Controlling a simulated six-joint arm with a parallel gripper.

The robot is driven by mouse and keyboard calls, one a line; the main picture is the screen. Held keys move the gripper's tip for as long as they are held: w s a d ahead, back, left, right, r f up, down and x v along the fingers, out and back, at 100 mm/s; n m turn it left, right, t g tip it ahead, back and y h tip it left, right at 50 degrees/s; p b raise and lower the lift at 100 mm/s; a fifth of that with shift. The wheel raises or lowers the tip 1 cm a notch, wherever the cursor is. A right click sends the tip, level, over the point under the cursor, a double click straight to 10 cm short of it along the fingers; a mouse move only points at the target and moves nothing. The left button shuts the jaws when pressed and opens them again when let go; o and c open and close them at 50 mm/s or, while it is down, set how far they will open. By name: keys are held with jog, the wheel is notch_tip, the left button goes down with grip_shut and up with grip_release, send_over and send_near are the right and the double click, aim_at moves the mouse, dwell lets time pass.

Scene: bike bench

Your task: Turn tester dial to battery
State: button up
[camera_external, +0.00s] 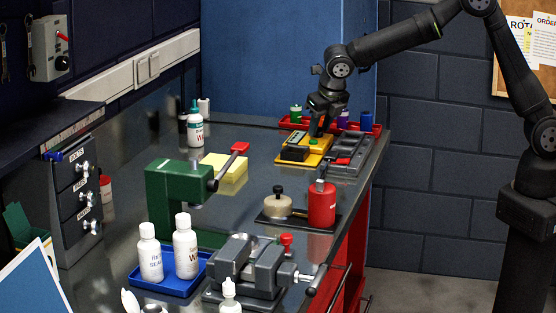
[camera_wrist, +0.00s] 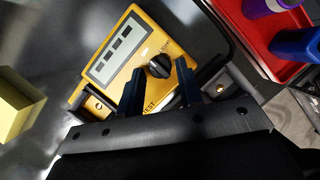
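The tester (camera_wrist: 122,42) is a yellow box with a grey display showing dark bars. It also shows in the external view (camera_external: 318,146), lying in the far right part of the bench. Its black round dial (camera_wrist: 160,66) has small labels around it, one reading OFF and one at the upper right too small to read surely; TEST is printed lower on the face. Where the dial points is unclear. My gripper (camera_external: 319,132) reaches down over the tester. In the wrist view its two dark fingers are apart, one on each side of the dial; contact cannot be told.
A red tray (camera_external: 376,128) with coloured cylinders stands behind the tester. A grey tray (camera_external: 352,160) lies right of it. A yellow block (camera_external: 222,167), a red can (camera_external: 322,204) and a green press (camera_external: 172,195) stand nearer. The bench top between them is clear.

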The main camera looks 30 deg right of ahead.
jog(key=shift+f, duration=0.15)
jog(key=shift+c, duration=0.4)
jog(key=c, duration=0.6)
